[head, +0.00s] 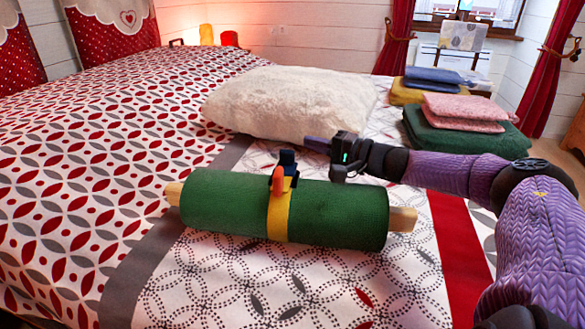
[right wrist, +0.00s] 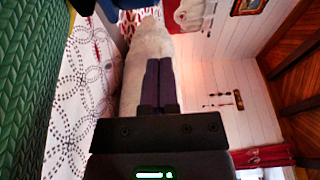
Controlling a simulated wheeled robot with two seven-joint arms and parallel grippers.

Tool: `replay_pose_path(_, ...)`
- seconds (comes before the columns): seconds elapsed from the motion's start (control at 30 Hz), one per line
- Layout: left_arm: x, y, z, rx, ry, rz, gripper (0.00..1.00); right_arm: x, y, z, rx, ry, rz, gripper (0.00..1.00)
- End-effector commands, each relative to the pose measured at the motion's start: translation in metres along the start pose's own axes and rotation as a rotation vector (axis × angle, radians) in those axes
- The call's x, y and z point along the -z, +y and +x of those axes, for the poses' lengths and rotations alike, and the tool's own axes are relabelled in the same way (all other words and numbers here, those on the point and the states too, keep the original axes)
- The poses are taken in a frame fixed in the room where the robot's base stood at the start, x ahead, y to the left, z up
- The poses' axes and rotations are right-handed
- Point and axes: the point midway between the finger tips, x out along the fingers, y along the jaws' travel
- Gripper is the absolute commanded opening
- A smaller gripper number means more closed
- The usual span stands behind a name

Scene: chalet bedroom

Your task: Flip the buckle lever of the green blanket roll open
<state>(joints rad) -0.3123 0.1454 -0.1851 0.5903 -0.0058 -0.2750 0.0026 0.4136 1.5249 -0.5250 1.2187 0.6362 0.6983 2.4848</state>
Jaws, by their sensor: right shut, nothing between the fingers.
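The green blanket roll (head: 335,212) lies on the bed with a wooden rod end showing at each side. A yellow strap (head: 278,215) goes around its middle. My left gripper is out of view.
A white fluffy pillow (head: 290,103) lies behind the roll. Folded pink blankets (head: 465,112) and a green one (head: 460,136) are stacked at the right, near my right arm. The patterned bed (head: 80,170) is clear left of the roll.

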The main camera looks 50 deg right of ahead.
Motion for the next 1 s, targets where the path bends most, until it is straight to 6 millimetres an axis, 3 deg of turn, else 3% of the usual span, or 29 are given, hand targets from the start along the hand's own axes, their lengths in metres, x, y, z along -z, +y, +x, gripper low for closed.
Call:
replay_pose_path(0.03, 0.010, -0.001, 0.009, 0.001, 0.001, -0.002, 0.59, 0.000, 0.010, 0.005, -0.006, -0.002, 0.001, 0.00)
replay_pose_path(0.4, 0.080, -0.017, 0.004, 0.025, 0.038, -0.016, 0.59, 0.000, 0.005, 0.029, -0.001, 0.000, 0.000, 0.00)
replay_pose_path(0.5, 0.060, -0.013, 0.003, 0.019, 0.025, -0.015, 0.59, -0.005, -0.005, 0.026, 0.003, -0.005, 0.001, 0.00)
replay_pose_path(0.83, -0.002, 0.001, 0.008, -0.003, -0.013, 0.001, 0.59, -0.019, -0.004, 0.021, 0.002, -0.002, 0.002, 0.00)
replay_pose_path(1.0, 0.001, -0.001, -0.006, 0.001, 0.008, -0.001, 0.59, -0.035, -0.005, 0.015, 0.002, -0.003, 0.002, 0.00)
